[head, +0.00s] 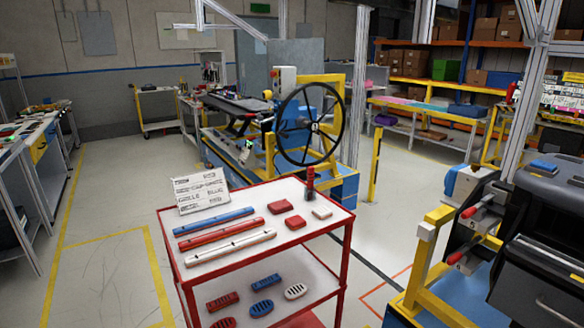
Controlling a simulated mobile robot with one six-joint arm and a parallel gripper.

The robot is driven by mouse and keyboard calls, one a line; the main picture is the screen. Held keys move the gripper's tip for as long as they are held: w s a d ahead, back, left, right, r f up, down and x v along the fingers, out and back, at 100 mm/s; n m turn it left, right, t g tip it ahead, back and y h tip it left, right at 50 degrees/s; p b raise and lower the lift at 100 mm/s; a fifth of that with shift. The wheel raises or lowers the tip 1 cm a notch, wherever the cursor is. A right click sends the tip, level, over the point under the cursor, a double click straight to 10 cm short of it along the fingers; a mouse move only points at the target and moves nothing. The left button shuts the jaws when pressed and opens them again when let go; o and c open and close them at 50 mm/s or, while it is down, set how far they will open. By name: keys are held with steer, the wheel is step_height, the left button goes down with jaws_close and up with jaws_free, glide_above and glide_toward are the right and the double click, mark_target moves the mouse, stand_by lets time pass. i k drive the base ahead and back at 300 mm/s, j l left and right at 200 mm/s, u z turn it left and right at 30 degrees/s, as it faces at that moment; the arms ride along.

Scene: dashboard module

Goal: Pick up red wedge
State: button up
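A red-framed cart (261,258) with a white top stands in the middle foreground. On its top right lie two small red blocks, one further back (280,207) and one nearer (295,222). A small white block (322,213) lies to their right. An upright red and black object (310,182) stands near the far right corner. I cannot tell which red piece is the wedge. My gripper is not in view.
Blue (213,221), red (222,234) and white (231,246) bars lie on the cart's left, before a tilted sign (201,191). Grilles lie on its lower shelf. A black wheel (311,124) stands behind. A yellow-framed machine (432,250) is right. Floor left is clear.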

mark_target(310, 173)
steer(key=i+j, duration=0.1)
steer(key=i, duration=0.2)
steer(key=z, duration=1.45)
steer(key=u, duration=1.5)
steer(key=i+z, duration=0.2)
steer(key=i, duration=0.45)
steer(key=i+z, duration=0.25)
steer(key=i, duration=0.35)
steer(key=i+j+z, duration=0.2)
steer(key=i, duration=0.45)
steer(key=l, duration=0.1)
